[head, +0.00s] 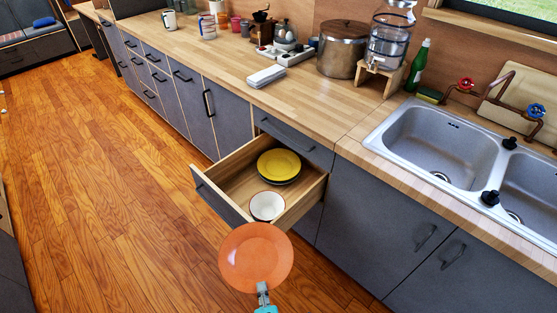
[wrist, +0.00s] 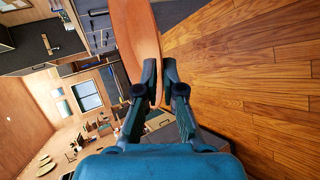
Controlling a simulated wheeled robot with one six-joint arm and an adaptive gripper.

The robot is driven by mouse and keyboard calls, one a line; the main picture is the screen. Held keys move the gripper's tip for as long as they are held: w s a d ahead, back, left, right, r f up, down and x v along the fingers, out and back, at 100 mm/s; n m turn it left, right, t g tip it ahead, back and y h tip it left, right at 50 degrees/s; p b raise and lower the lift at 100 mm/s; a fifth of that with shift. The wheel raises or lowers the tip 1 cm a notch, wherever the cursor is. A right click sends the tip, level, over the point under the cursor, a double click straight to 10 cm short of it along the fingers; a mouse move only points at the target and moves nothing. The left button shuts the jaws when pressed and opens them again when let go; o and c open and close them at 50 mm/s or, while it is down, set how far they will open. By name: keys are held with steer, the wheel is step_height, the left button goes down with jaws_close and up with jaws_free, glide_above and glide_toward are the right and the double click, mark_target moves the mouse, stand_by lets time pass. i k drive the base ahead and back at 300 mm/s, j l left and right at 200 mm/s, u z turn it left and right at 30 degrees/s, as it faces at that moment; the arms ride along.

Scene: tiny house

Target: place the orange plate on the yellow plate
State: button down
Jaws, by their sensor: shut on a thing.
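The orange plate (head: 256,257) is held in front of the open drawer in the head view, its face toward the camera. My gripper (head: 263,290) is shut on the plate's near rim. In the wrist view the two fingers (wrist: 159,92) close on the orange plate (wrist: 137,38), which shows edge-on. The yellow plate (head: 279,164) lies in the open drawer, on top of a darker plate or plates. The orange plate is apart from it, nearer the camera.
The wooden counter (head: 225,75) and the sink (head: 440,145) lie above and to the right. Wooden floor (head: 90,190) is clear on the left.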

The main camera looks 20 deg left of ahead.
mark_target(277, 165)
steer(key=i+j, duration=0.9)
steer(key=i, duration=0.25)
